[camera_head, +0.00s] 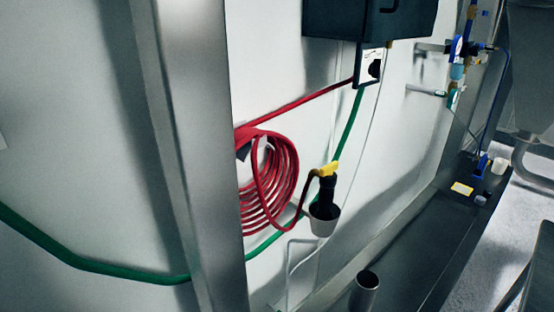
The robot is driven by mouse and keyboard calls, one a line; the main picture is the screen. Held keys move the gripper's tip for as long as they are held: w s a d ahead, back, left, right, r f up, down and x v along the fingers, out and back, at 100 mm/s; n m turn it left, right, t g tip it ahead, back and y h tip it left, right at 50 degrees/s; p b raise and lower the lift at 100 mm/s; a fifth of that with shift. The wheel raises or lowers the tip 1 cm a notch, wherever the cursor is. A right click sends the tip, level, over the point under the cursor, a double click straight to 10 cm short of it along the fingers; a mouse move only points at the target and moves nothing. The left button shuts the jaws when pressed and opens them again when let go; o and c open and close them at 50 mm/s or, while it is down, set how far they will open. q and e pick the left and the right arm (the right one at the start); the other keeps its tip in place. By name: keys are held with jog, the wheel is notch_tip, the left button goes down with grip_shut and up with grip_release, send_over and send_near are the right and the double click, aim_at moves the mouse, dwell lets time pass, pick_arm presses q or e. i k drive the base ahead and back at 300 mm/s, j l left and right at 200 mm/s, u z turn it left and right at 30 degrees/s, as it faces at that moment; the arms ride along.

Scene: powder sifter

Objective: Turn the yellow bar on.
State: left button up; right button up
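The yellow bar (328,169) is a small yellow lever on top of a black nozzle-like fitting (328,189). The black fitting stands in a white cup-shaped holder (324,226) on the white wall, just right of a coiled red hose. Neither of my grippers shows in the head view, so nothing of mine is seen touching the bar.
The coiled red hose (290,172) hangs on the wall behind a grey metal post (198,150). A green hose (120,271) runs along the wall. A dark box (370,16) is above. A metal cylinder (366,288) stands below. Valves (457,70) and a dark ledge (420,240) lie right.

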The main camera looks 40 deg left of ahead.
aim_at(328, 169)
jog(key=u, duration=0.75)
